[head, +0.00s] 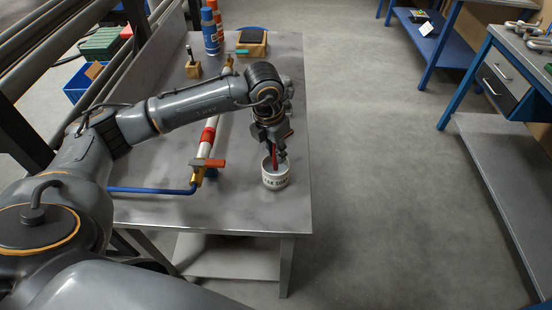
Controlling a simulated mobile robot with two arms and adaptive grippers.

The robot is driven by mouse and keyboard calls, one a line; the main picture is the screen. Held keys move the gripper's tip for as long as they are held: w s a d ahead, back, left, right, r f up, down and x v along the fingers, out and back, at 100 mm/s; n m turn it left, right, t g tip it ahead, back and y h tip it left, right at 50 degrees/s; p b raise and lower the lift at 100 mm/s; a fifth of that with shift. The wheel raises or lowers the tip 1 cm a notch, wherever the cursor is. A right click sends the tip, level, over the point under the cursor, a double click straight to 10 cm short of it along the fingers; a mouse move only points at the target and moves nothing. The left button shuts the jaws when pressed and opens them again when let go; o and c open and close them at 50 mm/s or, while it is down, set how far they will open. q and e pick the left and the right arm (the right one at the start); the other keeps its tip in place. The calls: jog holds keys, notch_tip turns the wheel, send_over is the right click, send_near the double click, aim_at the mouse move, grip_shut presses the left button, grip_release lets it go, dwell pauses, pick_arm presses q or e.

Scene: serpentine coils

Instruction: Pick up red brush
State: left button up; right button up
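The red brush (273,158) stands in a white mug (276,181) with dark lettering near the front right corner of the grey table. Only a short red stretch of the brush shows; its lower end is hidden in the mug and its top by the gripper. My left gripper (276,153) points down just over the mug, with its fingers at the brush. Whether the fingers are closed on the brush is too small to tell. My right gripper is not in view.
Open floor (390,180) lies to the right.

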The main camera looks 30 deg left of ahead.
aim_at(277, 169)
pick_arm(q)
notch_tip(277, 169, down, 4)
jog(key=shift+w+r+p, duration=0.15)
jog(key=shift+r+p, duration=0.1)
jog(key=shift+p, duration=0.65)
jog(key=shift+w+f, duration=0.1)
jog(key=shift+f, duration=0.35)
jog(key=shift+c, duration=0.4)
grip_shut()
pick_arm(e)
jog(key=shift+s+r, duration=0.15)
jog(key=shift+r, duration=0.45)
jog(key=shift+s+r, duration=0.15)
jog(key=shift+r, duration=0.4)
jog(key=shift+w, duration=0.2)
